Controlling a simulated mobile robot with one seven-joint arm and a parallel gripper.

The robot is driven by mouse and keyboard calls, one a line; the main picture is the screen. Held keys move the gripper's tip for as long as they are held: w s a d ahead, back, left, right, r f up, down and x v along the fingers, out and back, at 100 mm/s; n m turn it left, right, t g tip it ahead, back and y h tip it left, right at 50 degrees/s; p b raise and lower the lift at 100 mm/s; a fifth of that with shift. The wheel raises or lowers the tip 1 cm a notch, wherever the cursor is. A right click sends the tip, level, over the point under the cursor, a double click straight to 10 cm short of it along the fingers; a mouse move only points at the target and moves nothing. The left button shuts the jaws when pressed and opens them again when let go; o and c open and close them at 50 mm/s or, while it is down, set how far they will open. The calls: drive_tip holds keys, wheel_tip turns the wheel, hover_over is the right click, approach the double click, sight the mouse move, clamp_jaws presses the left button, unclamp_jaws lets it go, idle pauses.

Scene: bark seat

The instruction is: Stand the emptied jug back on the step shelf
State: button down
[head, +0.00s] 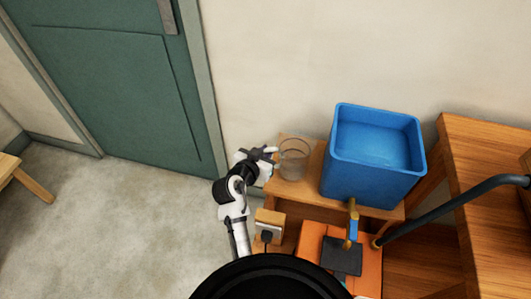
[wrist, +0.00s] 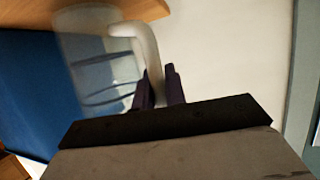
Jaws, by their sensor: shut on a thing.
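The clear jug (head: 294,160) is upright and looks empty, at the left end of the wooden step shelf (head: 289,191), left of the blue basin. My gripper (head: 271,156) reaches it from the left. In the wrist view, my gripper (wrist: 160,88) is shut on the pale jug handle (wrist: 150,55), with the see-through jug body (wrist: 95,60) to its left. The shelf edge (wrist: 140,8) shows at the top of the wrist view. I cannot tell whether the jug's base touches the shelf.
The blue basin (head: 374,160) stands close to the jug's right, with a brass tap (head: 352,225) below it. The wall is behind; a green door (head: 115,80) is left.

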drive_tip(key=shift+f, duration=0.6)
drive_tip(key=c, duration=1.9)
unclamp_jaws()
drive_tip(key=shift+f, duration=0.1)
drive_tip(key=o, duration=0.4)
drive_tip(key=shift+o, duration=0.2)
